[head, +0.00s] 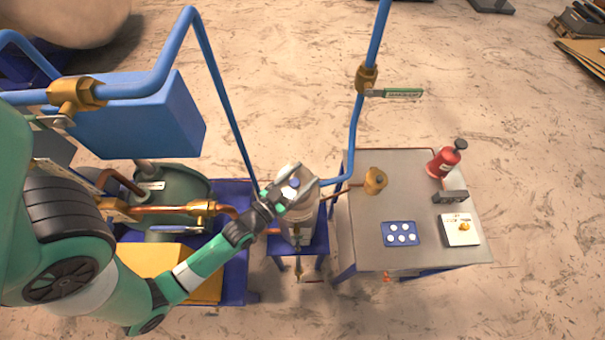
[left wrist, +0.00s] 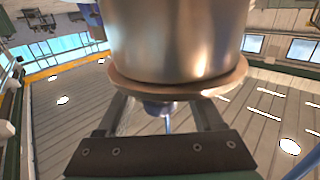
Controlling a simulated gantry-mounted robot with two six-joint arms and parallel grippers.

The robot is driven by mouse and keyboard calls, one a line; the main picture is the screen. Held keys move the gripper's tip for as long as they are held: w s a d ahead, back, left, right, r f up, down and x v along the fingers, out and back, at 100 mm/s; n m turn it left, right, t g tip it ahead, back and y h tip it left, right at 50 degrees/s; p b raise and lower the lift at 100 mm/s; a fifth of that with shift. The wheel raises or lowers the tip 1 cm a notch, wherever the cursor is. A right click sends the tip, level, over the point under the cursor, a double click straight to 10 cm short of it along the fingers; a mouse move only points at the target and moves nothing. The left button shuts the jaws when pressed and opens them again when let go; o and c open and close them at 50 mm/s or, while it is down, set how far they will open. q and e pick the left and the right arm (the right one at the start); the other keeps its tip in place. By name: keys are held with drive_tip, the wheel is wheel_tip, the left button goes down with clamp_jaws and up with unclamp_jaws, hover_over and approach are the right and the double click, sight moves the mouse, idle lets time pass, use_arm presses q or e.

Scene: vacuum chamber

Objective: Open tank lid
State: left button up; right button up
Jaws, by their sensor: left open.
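The tank (head: 302,222) is a silver metal cylinder on a small blue stand in the middle of the head view. In the left wrist view the tank (left wrist: 180,40) fills the upper middle, with the wide metal rim of its lid (left wrist: 180,90) facing my gripper. A small blue knob (head: 295,182) shows on top of the lid. My left gripper (head: 306,175) is over the tank's top, open, with one finger on each side of the knob. In the wrist view the rim hides the fingertips, so contact is unclear. My right gripper is not in view.
A grey table (head: 365,240) stands right of the tank, with a red bottle (head: 444,162), a blue tray of white discs (head: 400,234) and a brass fitting (head: 375,181). Blue pipes (head: 222,85) rise close around the tank. A green vessel (head: 170,190) stands left.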

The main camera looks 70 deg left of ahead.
use_arm(q)
drive_tip(key=shift+w, duration=0.1)
clamp_jaws()
idle(0.3)
idle(1.1)
